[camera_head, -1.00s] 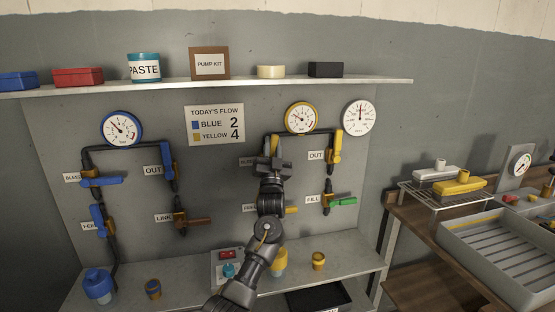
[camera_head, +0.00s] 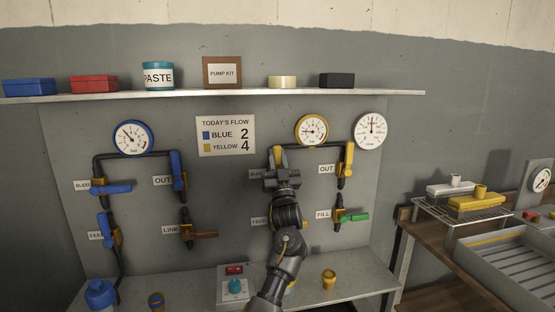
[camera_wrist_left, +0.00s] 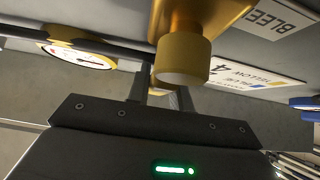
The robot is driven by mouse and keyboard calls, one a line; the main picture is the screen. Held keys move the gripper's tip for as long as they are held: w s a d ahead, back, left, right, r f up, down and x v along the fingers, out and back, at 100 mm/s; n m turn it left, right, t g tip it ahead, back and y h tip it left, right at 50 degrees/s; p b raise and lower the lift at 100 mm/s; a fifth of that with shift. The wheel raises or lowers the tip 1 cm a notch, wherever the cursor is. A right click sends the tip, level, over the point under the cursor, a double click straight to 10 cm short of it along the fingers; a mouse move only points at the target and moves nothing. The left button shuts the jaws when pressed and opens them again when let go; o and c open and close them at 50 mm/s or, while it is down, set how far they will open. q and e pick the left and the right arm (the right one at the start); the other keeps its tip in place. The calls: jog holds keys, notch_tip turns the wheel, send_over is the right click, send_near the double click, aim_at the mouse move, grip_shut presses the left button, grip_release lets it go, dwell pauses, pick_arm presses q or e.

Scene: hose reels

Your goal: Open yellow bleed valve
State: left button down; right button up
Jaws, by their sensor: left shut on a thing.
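The yellow bleed valve is on the yellow pipe loop, behind my left gripper (camera_head: 281,172). Its yellow lever (camera_head: 280,156) shows just above the gripper and looks upright, along the pipe. The BLEED label (camera_head: 255,174) is partly covered by my gripper. In the left wrist view, a yellow round hub (camera_wrist_left: 183,58) on a brass-coloured body stands close by the fingers (camera_wrist_left: 161,94). My left gripper is shut on the valve's lever; the grip itself is mostly hidden. The yellow-rimmed gauge (camera_head: 311,130) is up and right of it. My right gripper is not in view.
The yellow OUT valve (camera_head: 348,160) and green FILL lever (camera_head: 353,217) stand right of my gripper. The FEED valve below is mostly hidden by my arm. Blue valves (camera_head: 111,188) are to the left. A shelf (camera_head: 225,95) runs above; a bench (camera_head: 355,282) lies below.

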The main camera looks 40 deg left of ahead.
pick_arm(q)
jog(key=c, duration=1.2)
grip_release()
jog(key=shift+c, duration=0.2)
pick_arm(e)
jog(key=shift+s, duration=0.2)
pick_arm(q)
jog(key=b+v, duration=0.2)
jog(key=v, duration=0.8)
jog(key=shift+s+f, duration=0.2)
jog(key=shift+f, duration=0.1)
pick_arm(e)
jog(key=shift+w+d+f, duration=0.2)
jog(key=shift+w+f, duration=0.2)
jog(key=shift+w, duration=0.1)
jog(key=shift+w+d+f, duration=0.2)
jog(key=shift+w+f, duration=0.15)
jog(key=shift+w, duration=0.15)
pick_arm(q)
jog(key=shift+d, duration=0.1)
